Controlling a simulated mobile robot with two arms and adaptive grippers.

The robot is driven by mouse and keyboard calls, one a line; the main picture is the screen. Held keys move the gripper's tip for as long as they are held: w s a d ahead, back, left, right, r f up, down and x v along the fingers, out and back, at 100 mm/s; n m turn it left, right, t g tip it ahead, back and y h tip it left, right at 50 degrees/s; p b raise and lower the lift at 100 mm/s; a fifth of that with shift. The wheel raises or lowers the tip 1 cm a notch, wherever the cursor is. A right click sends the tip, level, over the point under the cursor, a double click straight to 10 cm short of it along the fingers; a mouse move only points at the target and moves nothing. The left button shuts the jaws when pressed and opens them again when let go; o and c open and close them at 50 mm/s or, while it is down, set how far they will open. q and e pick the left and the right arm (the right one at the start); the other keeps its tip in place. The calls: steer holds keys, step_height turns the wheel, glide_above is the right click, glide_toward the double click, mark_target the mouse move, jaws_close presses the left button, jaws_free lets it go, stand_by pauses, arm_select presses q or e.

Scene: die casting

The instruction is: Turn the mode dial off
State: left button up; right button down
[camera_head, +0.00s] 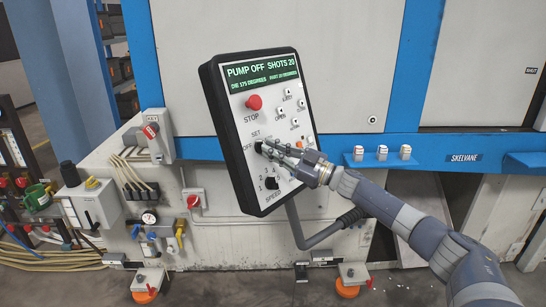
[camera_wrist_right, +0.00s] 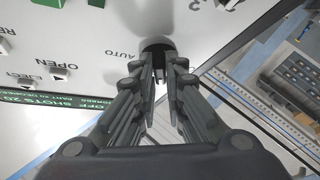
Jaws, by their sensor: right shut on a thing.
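The control panel (camera_head: 233,115) is a tilted white face in a black frame, with a screen reading PUMP OFF, SHOTS 20. The black mode dial (camera_head: 258,147) sits at mid-panel, with OFF to its left and SET above. My right gripper (camera_head: 266,148) reaches it from the right, its fingers shut on the dial and hiding part of it. In the right wrist view the round dial (camera_wrist_right: 157,44) shows between the fingertips (camera_wrist_right: 160,68), near the label AUTO. Its pointer direction cannot be told. My left gripper is not in view.
A red STOP button (camera_head: 254,102) sits above the dial, and small buttons (camera_head: 288,92) are to the upper right. A black speed dial (camera_head: 272,183) is just below. A blue rail (camera_head: 440,147) with several small switches runs right of the panel.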

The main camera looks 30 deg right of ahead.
steer(key=shift+w+d+r+n+g+y+b, duration=0.15)
steer(key=shift+n+g+y, duration=0.3)
steer(key=shift+n+g, duration=0.7)
steer(key=shift+r+n+g+y+b, duration=0.15)
steer(key=shift+n+g+y, duration=0.3)
steer(key=shift+n, duration=1.25)
steer(key=shift+w+d+r+n+g+y+b, duration=0.15)
steer(key=shift+n+g+y, duration=0.25)
steer(key=shift+n+g, duration=0.8)
steer(key=shift+n+t, duration=0.3)
steer(key=shift+n, duration=0.15)
steer(key=c, duration=1.7)
jaws_free()
steer(key=shift+a, duration=0.1)
steer(key=shift+o, duration=0.2)
steer(key=shift+a, duration=0.1)
steer(key=shift+w+f, duration=0.1)
steer(key=v, duration=1.2)
